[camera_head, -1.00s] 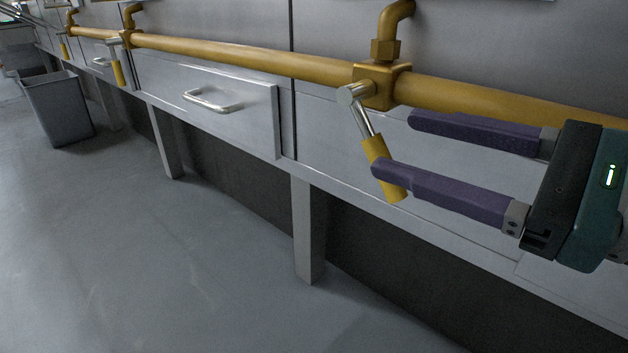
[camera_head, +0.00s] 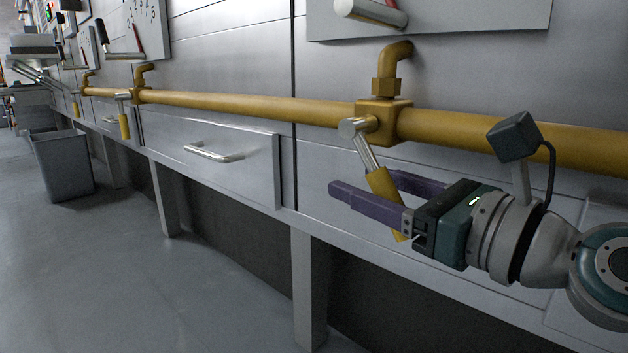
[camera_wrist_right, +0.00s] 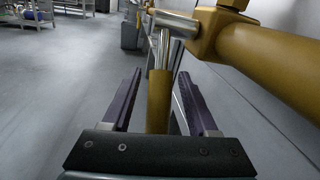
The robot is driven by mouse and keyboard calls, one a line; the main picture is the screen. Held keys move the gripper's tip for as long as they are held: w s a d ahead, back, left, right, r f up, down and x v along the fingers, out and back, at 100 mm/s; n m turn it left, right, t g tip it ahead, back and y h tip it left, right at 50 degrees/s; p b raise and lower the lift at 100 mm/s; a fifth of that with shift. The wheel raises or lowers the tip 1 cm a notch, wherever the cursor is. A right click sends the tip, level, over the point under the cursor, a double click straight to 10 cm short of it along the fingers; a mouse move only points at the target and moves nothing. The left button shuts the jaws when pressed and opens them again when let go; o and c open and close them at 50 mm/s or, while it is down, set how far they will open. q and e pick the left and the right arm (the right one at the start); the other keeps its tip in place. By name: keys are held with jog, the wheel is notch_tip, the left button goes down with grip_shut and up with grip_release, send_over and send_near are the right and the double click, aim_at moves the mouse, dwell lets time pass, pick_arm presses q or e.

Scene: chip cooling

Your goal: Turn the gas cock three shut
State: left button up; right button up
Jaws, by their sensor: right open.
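The nearest gas cock (camera_head: 378,120) sits on the yellow pipe, with a silver stem and a yellow handle (camera_head: 381,184) hanging down, slanted to the right. My right gripper (camera_head: 362,181) is open, its purple fingers on either side of this handle. The right wrist view shows the yellow handle (camera_wrist_right: 158,103) between the two fingers (camera_wrist_right: 159,75), with a gap to each. The near finger and gripper body hide part of the handle in the head view. Farther left, another cock has a yellow handle (camera_head: 124,126), and a more distant one (camera_head: 76,107) also hangs down. My left gripper is not in view.
The yellow pipe (camera_head: 240,103) runs along the metal counter front, above a drawer with a silver handle (camera_head: 212,153). A counter leg (camera_head: 310,285) stands below. A grey bin (camera_head: 64,165) stands on the floor at left. The floor in front is clear.

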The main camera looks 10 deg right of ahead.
jog(key=shift+w+a, duration=0.25)
jog(key=shift+w, duration=0.15)
jog(key=shift+c, duration=0.2)
grip_shut()
dwell(1.0)
